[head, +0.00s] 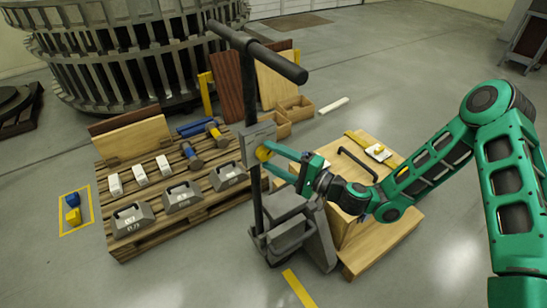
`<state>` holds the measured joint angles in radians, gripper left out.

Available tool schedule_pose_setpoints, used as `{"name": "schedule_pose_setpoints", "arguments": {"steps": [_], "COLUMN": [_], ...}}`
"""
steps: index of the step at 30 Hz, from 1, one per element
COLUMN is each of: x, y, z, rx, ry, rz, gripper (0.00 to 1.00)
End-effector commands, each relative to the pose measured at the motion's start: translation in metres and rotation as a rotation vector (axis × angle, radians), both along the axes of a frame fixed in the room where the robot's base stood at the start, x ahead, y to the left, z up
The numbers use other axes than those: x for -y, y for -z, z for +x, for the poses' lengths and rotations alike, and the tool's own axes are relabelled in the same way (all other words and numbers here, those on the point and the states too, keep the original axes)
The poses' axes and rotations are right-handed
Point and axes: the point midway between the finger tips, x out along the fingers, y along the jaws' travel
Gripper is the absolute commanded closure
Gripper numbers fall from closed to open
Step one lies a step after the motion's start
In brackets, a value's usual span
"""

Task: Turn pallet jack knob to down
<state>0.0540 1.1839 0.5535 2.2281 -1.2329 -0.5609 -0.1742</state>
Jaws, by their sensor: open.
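The pallet jack (300,236) stands upright in the middle of the head view, with a dark T-shaped handle (283,63) at its top. A grey plate (256,134) is fixed partway up the column. A yellow knob (264,153) sits on the front of this plate. My gripper (276,160) reaches in from the right, with its green fingers open and their tips at the knob, apparently one on either side. The fingers partly cover the knob. I cannot tell whether they touch it, nor which way it points.
A wooden pallet (205,205) with grey weights, white blocks and hammers lies to the left. A wooden box (385,240) with a black handle on top stands below my arm. A large round metal frame (135,60) is behind. Open grey floor lies at the right.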

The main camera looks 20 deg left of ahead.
Motion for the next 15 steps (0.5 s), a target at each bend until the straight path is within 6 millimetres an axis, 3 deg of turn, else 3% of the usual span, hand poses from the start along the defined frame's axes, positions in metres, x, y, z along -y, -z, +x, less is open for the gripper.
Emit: {"name": "schedule_pose_setpoints", "arguments": {"steps": [15], "x": [0.080], "y": [0.005], "z": [-0.023], "rx": [-0.005], "ry": [0.004], "rz": [-0.001], "gripper": [0.46]}}
